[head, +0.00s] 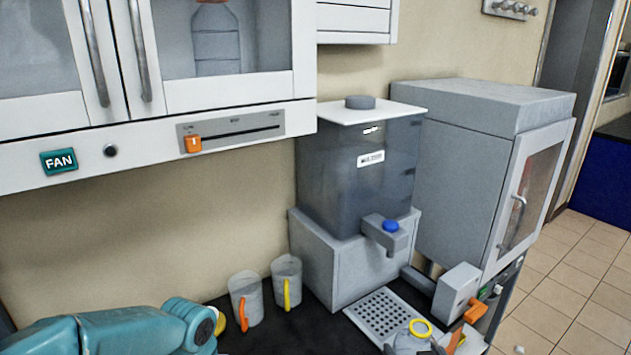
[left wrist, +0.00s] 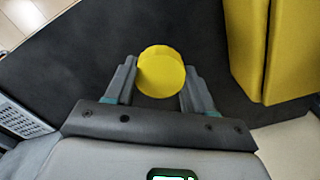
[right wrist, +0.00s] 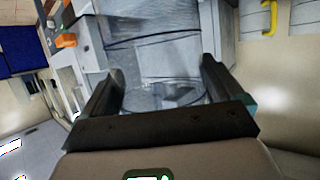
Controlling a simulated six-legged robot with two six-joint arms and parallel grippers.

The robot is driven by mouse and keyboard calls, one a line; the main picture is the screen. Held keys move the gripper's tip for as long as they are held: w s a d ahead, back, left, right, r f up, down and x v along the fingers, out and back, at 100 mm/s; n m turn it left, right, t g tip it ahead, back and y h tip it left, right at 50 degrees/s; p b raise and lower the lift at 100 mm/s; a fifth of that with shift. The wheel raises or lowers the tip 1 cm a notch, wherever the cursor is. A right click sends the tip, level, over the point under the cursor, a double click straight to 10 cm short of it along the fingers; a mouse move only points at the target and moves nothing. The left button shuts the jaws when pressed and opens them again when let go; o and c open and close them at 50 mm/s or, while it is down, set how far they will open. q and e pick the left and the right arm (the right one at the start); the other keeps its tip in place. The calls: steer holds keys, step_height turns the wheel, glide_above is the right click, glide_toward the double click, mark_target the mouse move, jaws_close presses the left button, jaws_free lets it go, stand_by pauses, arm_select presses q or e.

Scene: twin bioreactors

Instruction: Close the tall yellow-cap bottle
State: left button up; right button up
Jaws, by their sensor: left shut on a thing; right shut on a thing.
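In the left wrist view my left gripper (left wrist: 159,85) is shut on a round yellow cap (left wrist: 161,72), seen face-on above a dark counter. No bottle shows under the cap. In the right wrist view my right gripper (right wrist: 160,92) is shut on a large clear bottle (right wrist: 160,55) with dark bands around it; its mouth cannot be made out. In the head view a grey, partly cut-off shape with a yellow ring (head: 421,328) shows at the bottom edge; I cannot tell whether it is this bottle.
A grey dispenser (head: 350,190) with a blue-button tap stands over a perforated drip tray (head: 384,312). Two clear beakers, one orange-handled (head: 246,299) and one yellow-handled (head: 287,281), stand left of it. A grey cabinet (head: 465,180) stands at right. Wall cabinets (head: 200,90) hang above.

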arm_select(q)
steer(key=shift+a, duration=0.1)
arm_select(e)
steer(key=shift+r, duration=0.1)
steer(key=s+a+r, duration=0.1)
steer(key=a+r, duration=0.1)
steer(key=a, duration=0.7)
steer(key=s+a+r, duration=0.2)
steer(key=a, duration=0.8)
steer(key=shift+s+a+r, duration=0.15)
steer(key=shift+a+r, duration=0.1)
steer(key=shift+r, duration=0.15)
